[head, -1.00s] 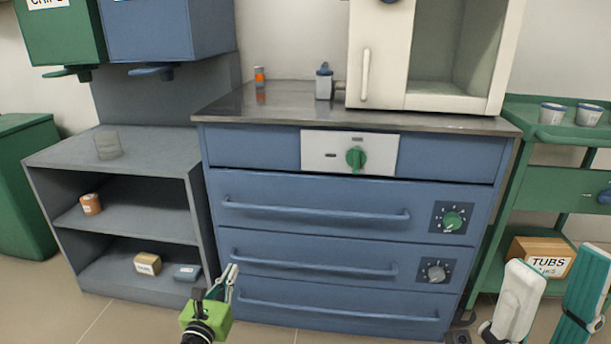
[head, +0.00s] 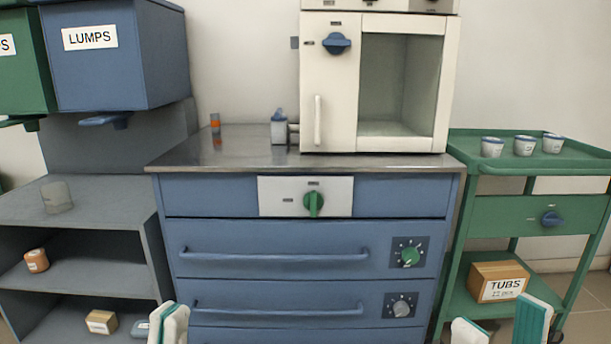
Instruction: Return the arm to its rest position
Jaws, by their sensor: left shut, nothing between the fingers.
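My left gripper (head: 168,325) shows at the bottom edge, left of centre, in front of the drawers and the grey shelf. Its white and teal fingers are shut together with nothing held. My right gripper (head: 503,328) shows at the bottom right, below the TUBS box. Its two fingers stand apart with nothing between them. The rest of both arms is below the picture.
A blue drawer cabinet (head: 260,235) fills the middle, with a white furnace (head: 332,100) on top. A grey shelf (head: 95,208) stands left. A green cart (head: 530,180) with several cups stands right, a TUBS box (head: 498,282) on its lower shelf.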

